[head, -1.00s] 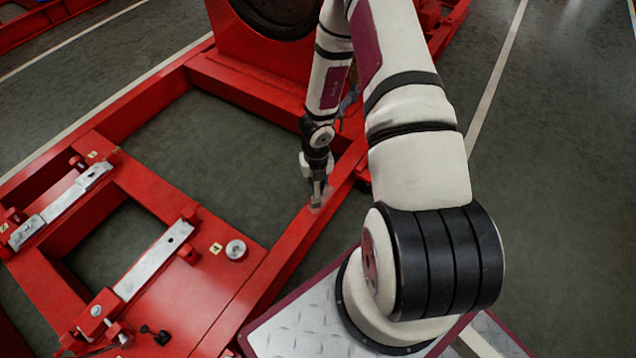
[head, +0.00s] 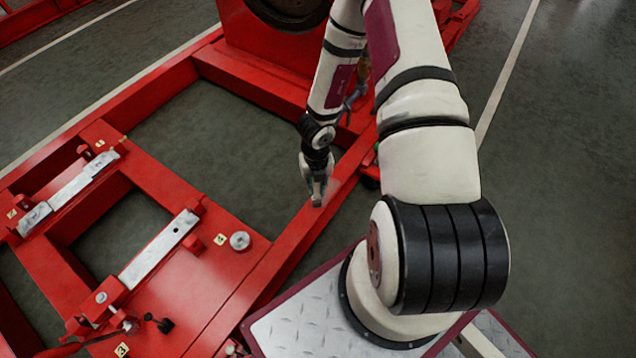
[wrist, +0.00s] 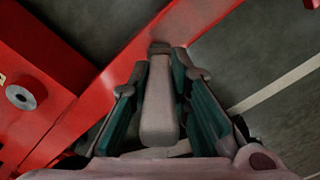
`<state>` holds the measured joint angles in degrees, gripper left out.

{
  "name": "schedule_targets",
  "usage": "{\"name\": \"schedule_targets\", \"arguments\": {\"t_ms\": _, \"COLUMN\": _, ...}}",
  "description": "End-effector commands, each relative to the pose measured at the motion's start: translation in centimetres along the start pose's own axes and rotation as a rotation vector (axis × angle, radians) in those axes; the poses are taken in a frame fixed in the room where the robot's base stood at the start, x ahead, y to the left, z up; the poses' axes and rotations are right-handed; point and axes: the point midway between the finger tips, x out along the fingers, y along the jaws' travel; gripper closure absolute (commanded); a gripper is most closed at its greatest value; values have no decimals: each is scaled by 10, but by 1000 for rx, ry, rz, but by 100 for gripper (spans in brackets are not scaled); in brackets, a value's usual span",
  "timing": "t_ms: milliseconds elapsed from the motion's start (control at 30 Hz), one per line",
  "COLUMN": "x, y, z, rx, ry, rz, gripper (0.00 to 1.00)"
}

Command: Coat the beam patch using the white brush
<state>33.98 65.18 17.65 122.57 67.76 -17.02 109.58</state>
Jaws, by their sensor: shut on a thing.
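My gripper (head: 317,196) points down over the long red beam (head: 285,252) of the frame. In the wrist view my gripper (wrist: 160,62) is shut on the white brush (wrist: 158,118), whose pale handle lies between the two fingers. The brush's grey-brown end (wrist: 160,48) shows just past the fingertips, over or close to the red beam (wrist: 125,62). I cannot tell whether it touches. The beam patch cannot be made out clearly; the gripper may cover it.
A red frame with bare metal strips (head: 160,248), a round metal disc (head: 239,241) and small number tags fills the left. A large red housing (head: 270,55) stands at the back. Grey floor (head: 205,150) shows through the frame openings and is clear at right.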

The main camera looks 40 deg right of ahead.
Motion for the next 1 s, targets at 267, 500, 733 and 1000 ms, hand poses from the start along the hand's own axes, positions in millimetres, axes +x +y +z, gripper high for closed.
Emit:
{"name": "schedule_targets", "arguments": {"t_ms": 267, "x": 1, "y": 2, "z": -2, "rx": 0, "ry": -1, "rz": 0, "gripper": 100}}
{"name": "schedule_targets", "arguments": {"t_ms": 500, "x": -1, "y": -5, "z": 4, "rx": 1, "ry": -1, "rz": -3, "gripper": 100}}
{"name": "schedule_targets", "arguments": {"t_ms": 733, "x": 0, "y": -8, "z": 8, "rx": 1, "ry": -1, "rz": -1, "gripper": 100}}
{"name": "schedule_targets", "arguments": {"t_ms": 1000, "x": 0, "y": -14, "z": 12, "rx": 0, "ry": 0, "rz": -2, "gripper": 100}}
